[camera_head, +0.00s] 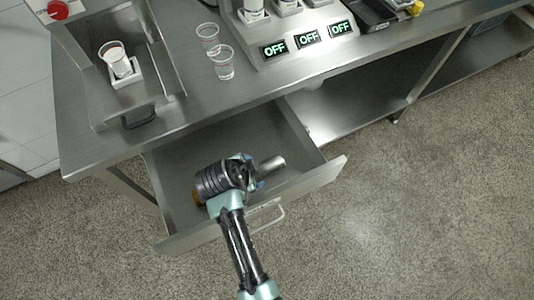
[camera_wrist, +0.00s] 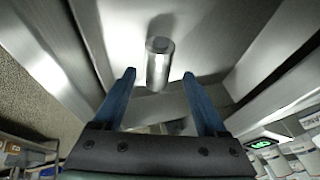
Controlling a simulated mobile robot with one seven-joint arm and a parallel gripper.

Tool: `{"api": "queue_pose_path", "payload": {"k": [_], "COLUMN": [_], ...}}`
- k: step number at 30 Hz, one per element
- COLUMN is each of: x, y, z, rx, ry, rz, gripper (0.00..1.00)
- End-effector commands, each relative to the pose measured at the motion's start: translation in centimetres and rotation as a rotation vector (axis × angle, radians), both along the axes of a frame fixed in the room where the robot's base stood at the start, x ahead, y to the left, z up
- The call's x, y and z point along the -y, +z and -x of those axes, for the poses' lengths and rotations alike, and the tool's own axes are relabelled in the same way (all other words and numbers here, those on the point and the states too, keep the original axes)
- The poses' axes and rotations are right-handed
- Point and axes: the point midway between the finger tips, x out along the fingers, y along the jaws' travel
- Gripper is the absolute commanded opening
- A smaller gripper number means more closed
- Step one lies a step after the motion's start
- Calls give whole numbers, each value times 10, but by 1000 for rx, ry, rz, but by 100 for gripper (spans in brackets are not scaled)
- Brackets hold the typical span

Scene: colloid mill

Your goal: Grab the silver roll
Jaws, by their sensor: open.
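The silver roll (camera_head: 272,164) is a short, shiny metal cylinder in the open metal drawer (camera_head: 168,204). My gripper (camera_head: 256,172) is over the drawer, close to the left end of the roll in the head view. In the wrist view the roll (camera_wrist: 159,62) shows between and beyond the tips of my two blue fingers (camera_wrist: 158,76). The fingers are open, with a gap on both sides of the roll. I cannot tell how far the roll is from the fingertips in depth. My arm hides part of the drawer in the head view.
The drawer's front wall and handle (camera_head: 268,216) are near my arm. Above is the steel table (camera_head: 185,115) with two clear cups (camera_head: 222,62), a machine with several green OFF displays (camera_head: 307,39), and a metal tray (camera_head: 105,115) holding a cup. The drawer's bottom looks otherwise clear.

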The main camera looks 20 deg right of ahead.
Motion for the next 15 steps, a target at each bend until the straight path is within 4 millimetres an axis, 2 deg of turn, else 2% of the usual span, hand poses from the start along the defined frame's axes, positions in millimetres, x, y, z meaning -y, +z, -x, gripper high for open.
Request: {"api": "queue_pose_path", "payload": {"k": [8,15], "x": [8,20], "y": [-19,-48], "z": [-6,-14], "rx": [0,0], "ry": [0,0], "rz": [0,-1], "gripper": [75,75]}}
